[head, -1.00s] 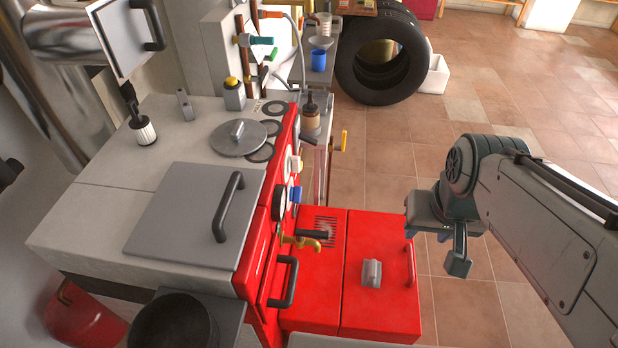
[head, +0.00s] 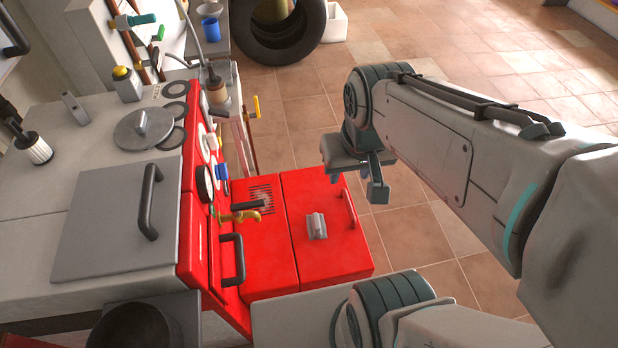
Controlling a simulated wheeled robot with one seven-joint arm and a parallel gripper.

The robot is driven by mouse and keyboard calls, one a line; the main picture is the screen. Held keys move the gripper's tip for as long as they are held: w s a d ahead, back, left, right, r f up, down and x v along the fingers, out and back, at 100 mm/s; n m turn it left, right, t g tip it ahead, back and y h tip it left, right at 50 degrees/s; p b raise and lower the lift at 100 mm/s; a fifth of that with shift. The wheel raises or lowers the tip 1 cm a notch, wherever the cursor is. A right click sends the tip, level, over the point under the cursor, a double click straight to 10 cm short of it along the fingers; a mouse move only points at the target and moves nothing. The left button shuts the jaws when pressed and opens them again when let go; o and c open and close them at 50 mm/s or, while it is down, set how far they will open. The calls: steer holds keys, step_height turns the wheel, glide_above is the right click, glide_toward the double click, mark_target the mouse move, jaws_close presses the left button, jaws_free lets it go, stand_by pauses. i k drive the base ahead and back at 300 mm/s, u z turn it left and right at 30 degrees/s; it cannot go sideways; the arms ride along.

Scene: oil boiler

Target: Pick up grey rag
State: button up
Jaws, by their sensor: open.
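A small grey folded thing (head: 316,226), which looks like the grey rag, lies on top of the red box lid (head: 345,258) at the right of the boiler. It is too small to be sure that it is cloth. My gripper (head: 357,188) points down above and to the upper right of it in the picture, apart from it. The jaws are open with nothing seen between them. My wrist and forearm reach in from the right and do not cover the grey thing.
The boiler's grey top (head: 45,200) holds a hinged hatch (head: 105,225) and a round lid (head: 143,128). A brass tap (head: 240,215) and black handle (head: 232,260) jut from its red front. A tyre (head: 285,35) stands behind. Tiled floor (head: 450,235) at right is clear.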

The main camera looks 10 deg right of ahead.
mark_target(315, 222)
steer(key=k, duration=1.65)
steer(key=z, duration=1.35)
steer(key=i, duration=2.8)
steer(key=u, duration=3.3)
steer(key=i, duration=0.5)
steer(key=z, duration=0.05)
